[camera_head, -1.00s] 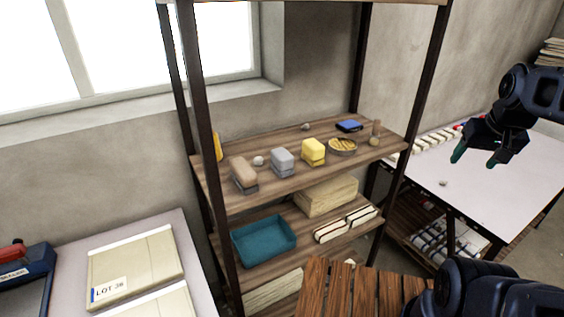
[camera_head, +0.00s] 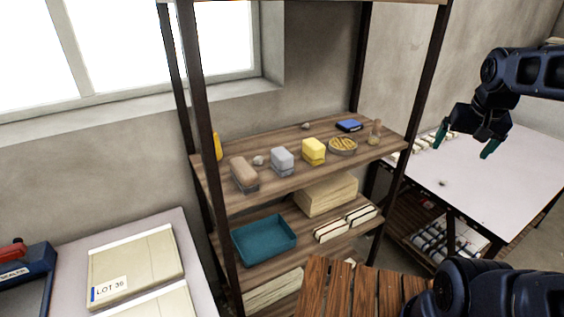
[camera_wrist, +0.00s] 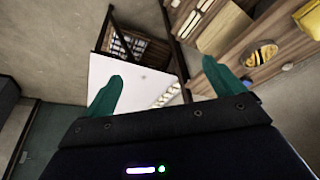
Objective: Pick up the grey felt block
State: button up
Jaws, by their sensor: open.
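The grey felt block (camera_head: 282,161) stands on the upper wooden shelf, between a brown block on its left and a yellow block on its right. In the head view my gripper (camera_head: 466,146) is open and empty, up at the right in front of the white table and well to the right of the block. In the wrist view its two green fingers (camera_wrist: 160,88) are spread apart with nothing between them. The grey block is not clearly visible in the wrist view.
The shelf (camera_head: 222,191) also holds the brown block (camera_head: 244,174), the yellow block (camera_head: 313,151), a round yellow-filled dish (camera_head: 342,146) and a blue item (camera_head: 349,125). Dark rack posts (camera_head: 207,130) frame it. A teal tray (camera_head: 264,240) sits below. A slatted wooden surface (camera_head: 350,290) lies in front.

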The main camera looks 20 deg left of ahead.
jog(key=w+a+r+m+g, duration=0.1)
jog(key=w+a+r+m, duration=0.1)
jog(key=w+a, duration=0.7)
jog(key=m+h, duration=0.3)
jog(key=m, duration=0.3)
send_over(281, 152)
jog(key=s+a, duration=0.2)
notch_tip(281, 152, down, 8)
jog(key=shift+x, duration=5.05)
jog(key=shift+d, duration=0.1)
